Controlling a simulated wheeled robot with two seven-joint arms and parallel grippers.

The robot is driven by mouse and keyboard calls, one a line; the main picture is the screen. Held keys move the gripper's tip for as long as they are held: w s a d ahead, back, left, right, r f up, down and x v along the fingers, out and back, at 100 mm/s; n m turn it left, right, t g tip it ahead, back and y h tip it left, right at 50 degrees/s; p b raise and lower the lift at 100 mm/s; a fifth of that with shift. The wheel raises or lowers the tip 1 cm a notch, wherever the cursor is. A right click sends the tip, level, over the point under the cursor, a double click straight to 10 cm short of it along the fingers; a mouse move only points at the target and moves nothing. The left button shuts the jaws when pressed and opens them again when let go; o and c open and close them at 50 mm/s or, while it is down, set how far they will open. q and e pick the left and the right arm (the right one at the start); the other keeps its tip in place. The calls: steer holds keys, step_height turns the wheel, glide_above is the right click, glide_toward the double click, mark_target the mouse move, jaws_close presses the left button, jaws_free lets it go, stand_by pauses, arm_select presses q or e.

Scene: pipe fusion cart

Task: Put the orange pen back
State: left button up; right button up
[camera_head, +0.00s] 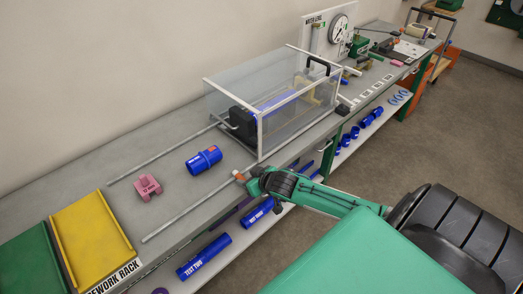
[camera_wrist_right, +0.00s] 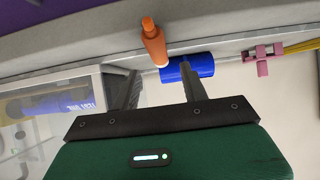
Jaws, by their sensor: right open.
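The orange pen (camera_wrist_right: 154,42) shows in the right wrist view, just beyond and between the fingertips of my right gripper (camera_wrist_right: 158,68). The two dark fingers are spread apart, and I see nothing held between them. In the head view a small orange bit of the pen (camera_head: 239,177) shows at the tip of my right gripper (camera_head: 247,181), near the bench's front edge. The gripper hides most of the pen there. Whether a finger touches the pen I cannot tell. My left gripper is not in view.
A clear box (camera_head: 262,113) with a black handle stands behind the gripper. A blue fitting (camera_head: 204,160), a pink block (camera_head: 146,187) and metal rods lie on the bench (camera_head: 113,148). Yellow (camera_head: 92,240) and green trays are at left. Blue pipes (camera_head: 204,256) lie on the lower shelf.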

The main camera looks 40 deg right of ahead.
steer(key=b+v, duration=0.1)
steer(key=v, duration=0.9)
steer(key=shift+b, duration=0.3)
steer(key=s+d+f+g+h, duration=0.15)
steer(key=s+f, duration=0.25)
steer(key=f, duration=0.8)
steer(key=s+d+f+m+g, duration=0.1)
steer(key=s+d+f+g, duration=0.15)
steer(key=f, duration=0.85)
steer(key=s+d+f+g+h, duration=0.15)
steer(key=s+f, duration=0.35)
steer(key=f, duration=0.7)
steer(key=s+a+f+n+g, duration=0.1)
steer(key=s+a+f, duration=0.4)
steer(key=s+f, duration=0.2)
steer(key=s+a+f+n+g+y, duration=0.1)
steer(key=s+a+f, duration=0.5)
steer(key=s, duration=0.6)
steer(key=s+a+f+g+y, duration=0.1)
steer(key=s+a+f+g, duration=0.1)
steer(key=s+a+f, duration=0.3)
steer(key=s+f, duration=0.3)
steer(key=s, duration=0.2)
steer(key=shift+a+n+g, duration=0.3)
steer(key=shift+n+g, duration=0.05)
steer(key=shift+n, duration=0.05)
